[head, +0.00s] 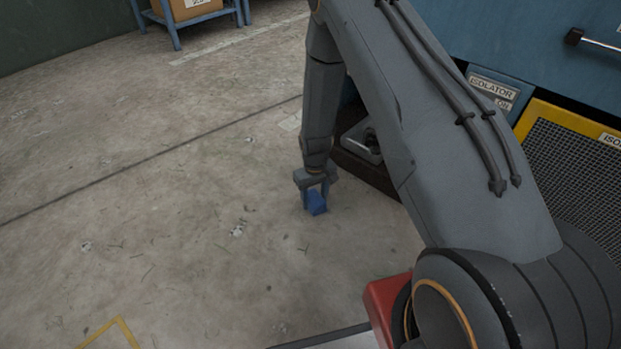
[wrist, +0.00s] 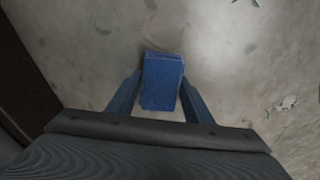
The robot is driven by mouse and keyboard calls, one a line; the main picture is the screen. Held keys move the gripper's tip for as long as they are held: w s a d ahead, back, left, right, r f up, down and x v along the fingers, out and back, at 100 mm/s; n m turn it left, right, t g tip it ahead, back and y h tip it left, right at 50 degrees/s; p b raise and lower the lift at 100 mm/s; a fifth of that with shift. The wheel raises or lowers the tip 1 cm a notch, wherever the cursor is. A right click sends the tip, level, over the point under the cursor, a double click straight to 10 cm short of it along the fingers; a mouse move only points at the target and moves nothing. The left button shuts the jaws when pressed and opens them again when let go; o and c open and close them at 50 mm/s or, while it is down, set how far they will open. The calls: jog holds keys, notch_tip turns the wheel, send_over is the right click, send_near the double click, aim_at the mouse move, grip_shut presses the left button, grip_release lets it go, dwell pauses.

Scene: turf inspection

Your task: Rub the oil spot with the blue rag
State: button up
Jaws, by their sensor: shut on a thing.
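The blue rag (head: 316,203) is a small folded block between the fingers of my gripper (head: 315,192), low over or touching the concrete floor; I cannot tell which. In the wrist view the rag (wrist: 161,82) sits between the two fingertips of my gripper (wrist: 158,88), which are shut on it. The arm points straight down beside the blue machine. No oil spot can be made out in either view; the floor under the rag is hidden by it.
A blue machine (head: 540,45) with a yellow-framed mesh panel (head: 575,150) stands at the right. A dark base edge (head: 365,170) is close right of my gripper. A blue stand with a cardboard box (head: 190,8) is at the back. The floor (head: 150,200) at left is clear.

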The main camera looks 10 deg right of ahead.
aim_at(313, 197)
jog(key=shift+w+a+r, duration=0.1)
jog(key=shift+w+a, duration=0.1)
jog(key=shift+w, duration=0.1)
notch_tip(313, 197, up, 2)
jog(key=shift+d+r+p, duration=0.1)
jog(key=shift+r+p, duration=0.1)
jog(key=shift+p, duration=0.65)
jog(key=shift+r+p, duration=2)
jog(key=shift+r, duration=0.65)
